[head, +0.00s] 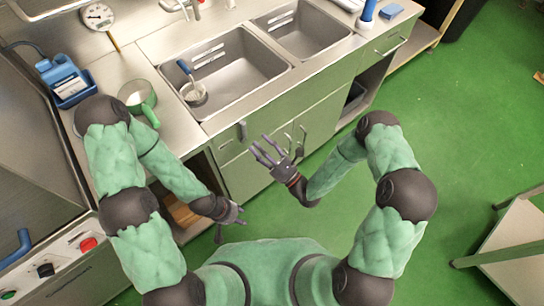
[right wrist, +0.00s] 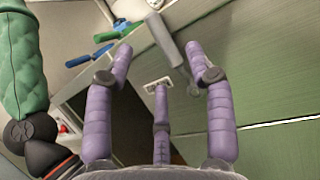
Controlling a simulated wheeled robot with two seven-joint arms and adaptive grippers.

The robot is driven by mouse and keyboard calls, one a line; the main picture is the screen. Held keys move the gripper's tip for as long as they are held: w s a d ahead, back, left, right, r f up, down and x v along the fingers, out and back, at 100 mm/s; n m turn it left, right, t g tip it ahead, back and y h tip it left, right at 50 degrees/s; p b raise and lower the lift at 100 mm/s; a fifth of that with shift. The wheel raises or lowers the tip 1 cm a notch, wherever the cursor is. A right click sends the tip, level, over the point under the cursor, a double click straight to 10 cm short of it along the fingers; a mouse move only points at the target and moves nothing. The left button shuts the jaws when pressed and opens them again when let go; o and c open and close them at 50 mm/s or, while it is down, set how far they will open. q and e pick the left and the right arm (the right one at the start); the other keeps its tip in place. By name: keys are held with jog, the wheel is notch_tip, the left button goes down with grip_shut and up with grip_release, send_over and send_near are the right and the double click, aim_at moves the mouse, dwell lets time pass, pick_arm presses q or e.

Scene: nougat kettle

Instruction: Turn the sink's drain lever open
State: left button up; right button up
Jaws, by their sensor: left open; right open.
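The double sink is at the top of the head view, with a larger left basin (head: 235,75) and a right basin (head: 312,35). A grey lever (head: 242,130), apparently the drain lever, stands at the cabinet front below the left basin. In the right wrist view the lever (right wrist: 165,40) shows beyond the fingertips, slanting from upper left. My right gripper (head: 275,147) is open and empty, in front of the cabinet, right of and below the lever. Its three purple fingers (right wrist: 163,75) are spread; contact with the lever cannot be told. My left gripper (head: 232,213) is open and low by the lower cabinet.
A ladle (head: 195,92) with a blue handle is in the left basin. A green-handled pot (head: 140,97) and a blue bottle caddy (head: 65,80) are on the left counter. A cabinet (head: 290,125) fronts the sink.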

jog(key=v, duration=0.6)
dwell(0.6)
